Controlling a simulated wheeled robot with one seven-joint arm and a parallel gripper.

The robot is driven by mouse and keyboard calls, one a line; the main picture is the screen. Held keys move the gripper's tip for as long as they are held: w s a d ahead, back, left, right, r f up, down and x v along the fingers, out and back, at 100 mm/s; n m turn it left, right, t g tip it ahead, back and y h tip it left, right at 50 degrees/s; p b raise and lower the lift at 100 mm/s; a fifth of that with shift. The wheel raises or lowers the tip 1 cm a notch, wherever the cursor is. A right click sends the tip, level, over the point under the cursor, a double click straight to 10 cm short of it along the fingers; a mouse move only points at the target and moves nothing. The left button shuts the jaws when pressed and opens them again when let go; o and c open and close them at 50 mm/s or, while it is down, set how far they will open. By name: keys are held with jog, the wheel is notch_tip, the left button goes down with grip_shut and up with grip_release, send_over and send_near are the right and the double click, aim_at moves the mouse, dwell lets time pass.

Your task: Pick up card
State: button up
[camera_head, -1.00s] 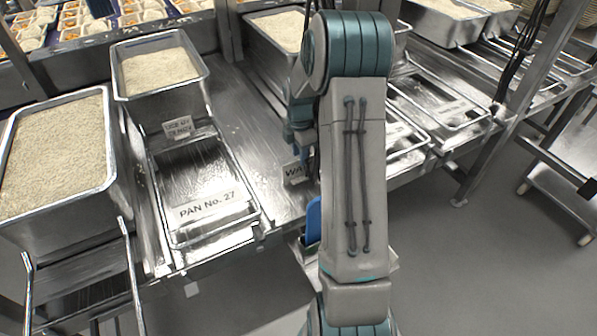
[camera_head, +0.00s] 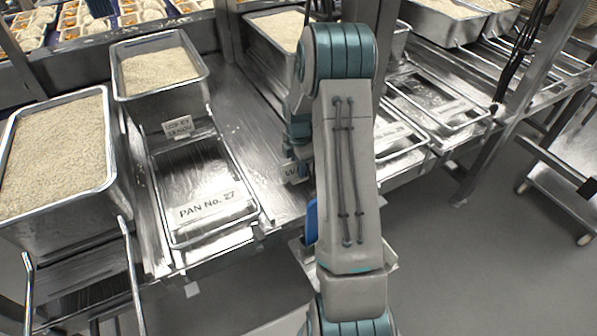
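A white card reading "PAN No. 27" (camera_head: 210,207) lies tilted at the front of an empty metal tray frame (camera_head: 155,195). A smaller card with blurred print (camera_head: 178,126) is on the front of a rice pan (camera_head: 160,95). The end of my arm (camera_head: 298,132) hangs just above this third card, behind my forearm. The fingers are hidden, so I cannot see whether they are open or touch the card.
A large rice pan (camera_head: 112,150) stands at the left. More rice pans (camera_head: 445,22) and wire frames (camera_head: 465,118) are at the right. A blue object (camera_head: 311,221) sits by my arm at the counter's front edge. The metal counter (camera_head: 262,165) is bare between the tray frame and my arm.

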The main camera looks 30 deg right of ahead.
jog(key=shift+f, duration=0.15)
grip_shut()
dwell(0.4)
